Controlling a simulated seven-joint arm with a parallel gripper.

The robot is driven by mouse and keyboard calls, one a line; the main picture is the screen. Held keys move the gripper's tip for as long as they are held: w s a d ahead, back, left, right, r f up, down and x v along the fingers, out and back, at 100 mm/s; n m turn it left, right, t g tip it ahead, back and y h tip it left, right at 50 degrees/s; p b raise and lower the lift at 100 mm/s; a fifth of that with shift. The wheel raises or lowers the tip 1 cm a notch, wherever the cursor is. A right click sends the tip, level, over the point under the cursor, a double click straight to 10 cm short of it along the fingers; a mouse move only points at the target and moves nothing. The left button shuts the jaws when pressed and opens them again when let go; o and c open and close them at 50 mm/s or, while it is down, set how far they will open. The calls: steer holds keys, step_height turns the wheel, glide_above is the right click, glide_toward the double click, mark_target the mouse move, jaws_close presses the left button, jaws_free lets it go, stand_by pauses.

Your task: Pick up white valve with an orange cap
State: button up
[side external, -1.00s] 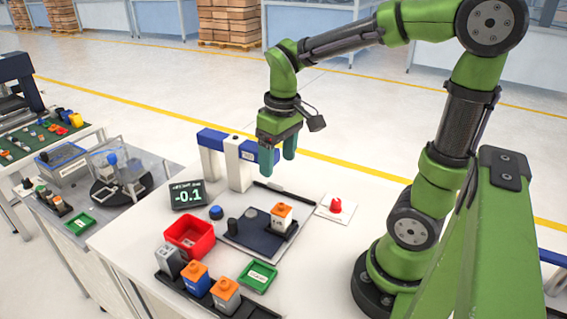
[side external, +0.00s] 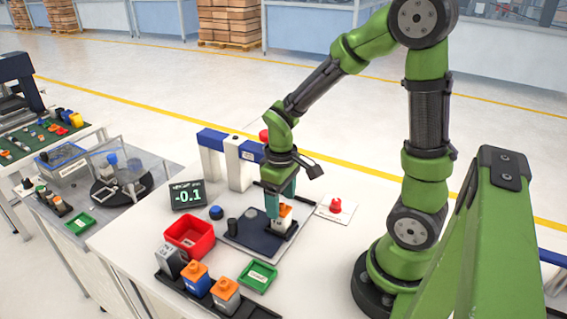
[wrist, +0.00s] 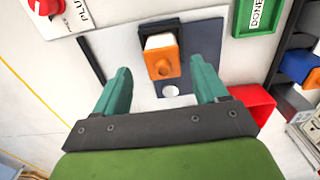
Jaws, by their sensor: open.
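The white valve with an orange cap (side external: 285,213) stands upright on a dark pad (side external: 252,237), partly hidden by a finger in the side view. In the wrist view the orange cap (wrist: 163,63) is nearest the camera, with the white body (wrist: 158,41) beyond it. My gripper (side external: 280,203) is open with its teal fingers pointing down, right at the valve. In the wrist view my gripper (wrist: 163,72) has one finger to each side of the valve, with clear gaps. I cannot tell whether the fingertips reach below the cap.
A dark rack (side external: 253,308) in front holds a grey block (side external: 170,261), a blue orange-capped valve (side external: 196,280) and a grey orange-capped one (side external: 225,296). A red bin (side external: 188,236), a green tray (side external: 258,276) and a red knob (side external: 336,206) are nearby. A white and blue frame (side external: 238,165) stands behind.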

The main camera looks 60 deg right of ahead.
mark_target(281, 219)
steer(key=f, duration=0.4)
steer(key=shift+s+a+f, duration=0.2)
steer(key=shift+a+f, duration=0.05)
steer(key=shift+f, duration=0.05)
